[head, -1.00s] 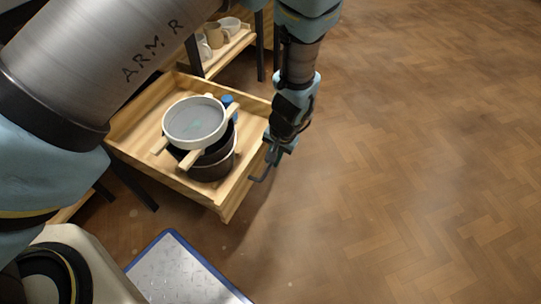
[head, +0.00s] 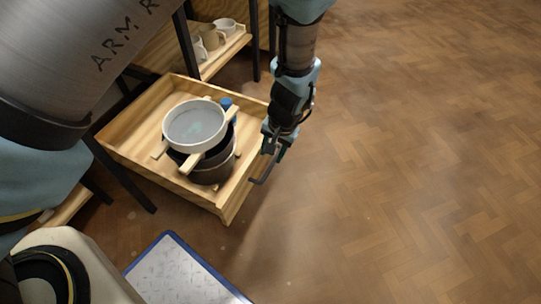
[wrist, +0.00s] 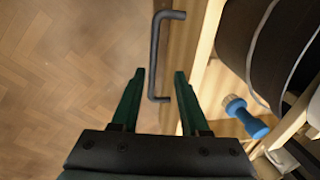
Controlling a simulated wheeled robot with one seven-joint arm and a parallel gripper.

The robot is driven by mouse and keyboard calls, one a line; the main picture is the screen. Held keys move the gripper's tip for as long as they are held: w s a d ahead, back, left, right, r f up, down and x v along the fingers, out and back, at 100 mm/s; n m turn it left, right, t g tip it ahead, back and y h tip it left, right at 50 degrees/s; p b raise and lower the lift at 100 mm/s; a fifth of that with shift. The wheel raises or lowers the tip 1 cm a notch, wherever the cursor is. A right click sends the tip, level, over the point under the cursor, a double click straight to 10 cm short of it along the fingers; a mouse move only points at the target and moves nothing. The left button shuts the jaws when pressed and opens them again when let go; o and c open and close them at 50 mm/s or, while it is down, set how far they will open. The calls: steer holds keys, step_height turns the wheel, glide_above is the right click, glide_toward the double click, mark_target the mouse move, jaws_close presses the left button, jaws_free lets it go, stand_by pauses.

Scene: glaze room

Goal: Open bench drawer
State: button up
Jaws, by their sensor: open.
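The bench drawer (head: 228,199) is a light wooden box, pulled well out from the bench in the head view. Its dark bar handle (head: 264,170) is on the front face, and the handle also shows in the wrist view (wrist: 155,55). My gripper (head: 272,145) is at the drawer front by the handle. In the wrist view my gripper (wrist: 155,85) has its two green fingers apart, with the lower part of the handle between them. Neither finger clearly touches the handle.
Inside the drawer are a dark pot (head: 212,171), a round sieve (head: 195,125) on wooden bars and a blue-ended object (wrist: 246,115). Mugs (head: 212,36) stand on a shelf behind. A blue-edged panel (head: 180,270) is at lower left. The floor at right is clear.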

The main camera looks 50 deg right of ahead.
step_height(320, 180, up, 7)
steer(key=s+p, duration=0.1)
steer(key=shift+s, duration=0.2)
steer(key=shift+d, duration=0.15)
stand_by(0.4)
